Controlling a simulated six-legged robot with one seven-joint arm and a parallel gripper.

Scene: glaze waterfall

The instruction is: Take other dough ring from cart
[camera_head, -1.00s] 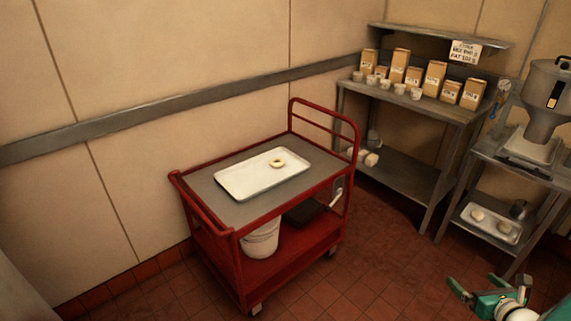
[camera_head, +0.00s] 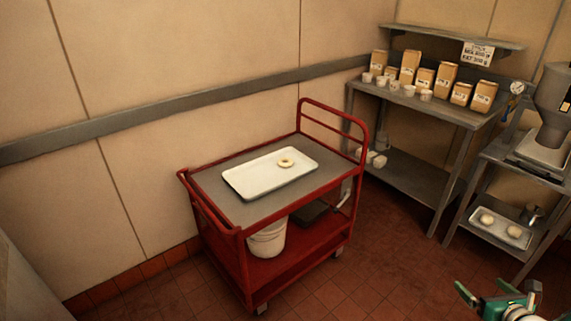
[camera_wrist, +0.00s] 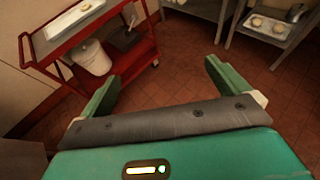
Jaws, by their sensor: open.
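A pale dough ring (camera_head: 286,162) lies on a white tray (camera_head: 255,186) on the top shelf of the red cart (camera_head: 240,238). The cart stands against the wall, left of the middle in the head view. My gripper (camera_head: 489,291) is at the lower right of the head view, well apart from the cart. In the wrist view my gripper (camera_wrist: 160,82) shows two green fingers spread wide with nothing between them.
A white bucket (camera_head: 266,240) sits on the cart's lower shelf. A steel table (camera_head: 415,102) with paper bags and cups stands at the back right. A tray with two dough pieces (camera_head: 500,229) is on a low shelf at right. Tiled floor (camera_head: 390,270) between is clear.

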